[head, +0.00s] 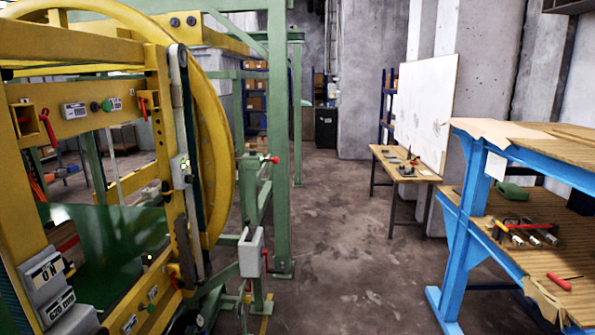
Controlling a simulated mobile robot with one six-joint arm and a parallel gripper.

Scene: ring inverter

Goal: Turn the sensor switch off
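A yellow ring inverter machine (155,62) fills the left side of the view. At its lower left is a grey box (42,262) with a white label that seems to read "ON". A second label below it (60,305) reads "620 mm". Small control panels with buttons (103,106) and red levers sit on the yellow frame. A small pale box (182,166) is on the upright post. I cannot tell for certain which of these is the sensor switch or how it is set. My gripper is not in view.
A green steel frame (297,110) stands right of the machine, with a grey box (251,252) and a red-tipped lever (270,160). A blue workbench (460,240) with tools is at the right. A wooden table (407,176) stands behind. The concrete floor (345,270) between is clear.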

